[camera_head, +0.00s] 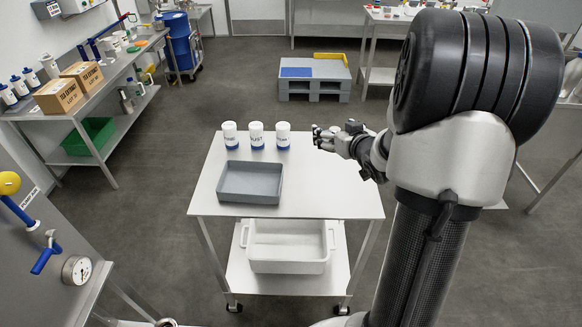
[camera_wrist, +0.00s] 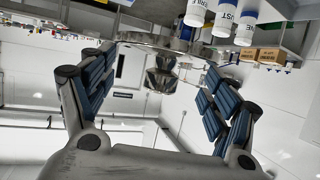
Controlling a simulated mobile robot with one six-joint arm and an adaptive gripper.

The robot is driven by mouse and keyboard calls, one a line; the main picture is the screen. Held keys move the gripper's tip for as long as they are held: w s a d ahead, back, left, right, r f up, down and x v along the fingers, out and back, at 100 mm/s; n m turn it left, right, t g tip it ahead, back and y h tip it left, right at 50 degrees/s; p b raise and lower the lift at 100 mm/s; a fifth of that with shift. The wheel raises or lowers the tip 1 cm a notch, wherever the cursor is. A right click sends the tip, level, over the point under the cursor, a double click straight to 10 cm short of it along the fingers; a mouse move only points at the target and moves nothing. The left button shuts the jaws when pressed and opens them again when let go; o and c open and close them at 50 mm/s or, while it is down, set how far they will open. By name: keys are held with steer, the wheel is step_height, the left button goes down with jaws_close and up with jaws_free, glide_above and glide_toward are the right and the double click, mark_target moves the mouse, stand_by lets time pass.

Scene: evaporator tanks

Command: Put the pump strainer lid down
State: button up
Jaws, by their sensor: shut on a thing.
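The pump strainer lid (camera_wrist: 160,42) shows in the wrist view as a shiny metal disc seen nearly edge-on, with a dark and silver faceted part at its middle. My gripper (camera_wrist: 158,70) has a finger on each side and is shut on it, though the exact contact is hard to see. In the head view my gripper (camera_head: 328,138) is above the right back part of the white cart top (camera_head: 330,195), right of the row of jars. The lid is too small and covered there to make out clearly.
A grey tray (camera_head: 235,196) lies empty on the cart's left front. White jars with blue bases (camera_head: 256,136) stand along the back edge. A white bin (camera_head: 288,262) is on the lower shelf. The cart top's right front is clear.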

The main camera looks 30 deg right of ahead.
mark_target(329, 189)
steer(key=shift+h, duration=0.3)
steer(key=f+b, duration=0.2)
steer(key=f, duration=0.4)
steer(key=f+b, duration=0.2)
steer(key=f, duration=0.5)
steer(key=f+b, duration=0.2)
steer(key=f, duration=0.4)
steer(key=shift+d+f+b, duration=0.25)
steer(key=shift+f+b, duration=0.05)
steer(key=shift+b, duration=0.1)
steer(key=shift+s, duration=0.1)
steer(key=shift+f, duration=0.15)
steer(key=o, duration=0.8)
steer(key=shift+f, duration=0.1)
steer(key=shift+c, duration=0.2)
steer(key=o, duration=0.5)
steer(key=shift+c, duration=0.2)
steer(key=shift+r, duration=0.25)
steer(key=p+v, duration=0.2)
steer(key=v, duration=1)
